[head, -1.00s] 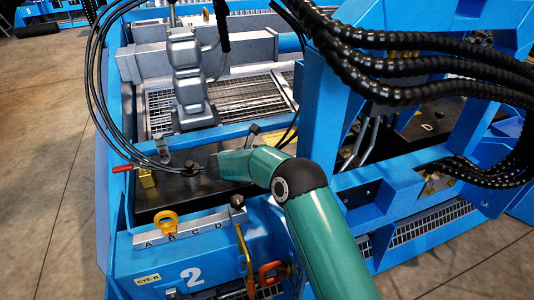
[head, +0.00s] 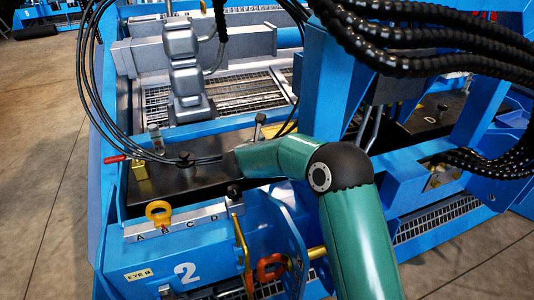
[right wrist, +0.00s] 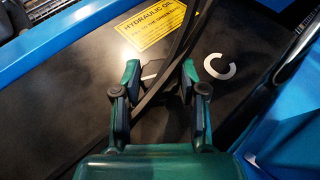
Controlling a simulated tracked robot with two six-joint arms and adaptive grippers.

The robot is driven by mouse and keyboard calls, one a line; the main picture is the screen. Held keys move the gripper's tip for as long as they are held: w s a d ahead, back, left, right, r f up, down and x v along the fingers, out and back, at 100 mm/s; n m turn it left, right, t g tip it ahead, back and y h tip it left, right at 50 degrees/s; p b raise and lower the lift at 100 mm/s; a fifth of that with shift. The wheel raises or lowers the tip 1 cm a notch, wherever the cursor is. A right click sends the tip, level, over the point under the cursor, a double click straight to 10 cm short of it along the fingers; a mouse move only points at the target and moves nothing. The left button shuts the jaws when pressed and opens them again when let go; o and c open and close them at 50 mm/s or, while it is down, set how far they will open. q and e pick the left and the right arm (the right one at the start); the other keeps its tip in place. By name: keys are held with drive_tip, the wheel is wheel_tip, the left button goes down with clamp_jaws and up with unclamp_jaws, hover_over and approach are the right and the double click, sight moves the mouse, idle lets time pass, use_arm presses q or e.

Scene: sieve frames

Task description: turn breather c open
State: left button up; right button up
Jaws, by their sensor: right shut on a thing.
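Breather c is a dark faceted cap (right wrist: 152,72) on the black plate, beside a white letter C (right wrist: 219,67) in the right wrist view. My right gripper (right wrist: 161,70) has its two green fingers on either side of the cap and is shut on it. Black hoses (right wrist: 178,55) run close past the cap, between the fingers, and partly hide the grip. In the head view my green right arm reaches in from below and ends low over the black plate (head: 165,190). The cap is not clear there. My left gripper is not in view.
A yellow hydraulic oil label (right wrist: 155,22) lies beyond the cap. A blue frame wall (right wrist: 285,110) stands close at the right.

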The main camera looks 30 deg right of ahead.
drive_tip(key=n+t+y+b, duration=0.1)
drive_tip(key=b, duration=0.1)
drive_tip(key=n+t+y+b, duration=0.1)
drive_tip(key=n+t+b, duration=0.1)
drive_tip(key=shift+s+d+f+y, duration=0.1)
drive_tip(key=shift+d+f+y, duration=0.1)
drive_tip(key=shift+y, duration=0.1)
drive_tip(key=shift+r+n+t+y+b, duration=0.15)
drive_tip(key=shift+n+t+y+b, duration=0.35)
drive_tip(key=shift+n, duration=0.4)
drive_tip(key=shift+r+n+t+y, duration=0.1)
drive_tip(key=shift+n+t+y, duration=0.2)
drive_tip(key=shift+n+y, duration=0.3)
drive_tip(key=shift+a, duration=0.1)
drive_tip(key=o, duration=1.1)
drive_tip(key=shift+o, duration=0.2)
drive_tip(key=shift+y, duration=0.3)
drive_tip(key=shift+v, duration=3.65)
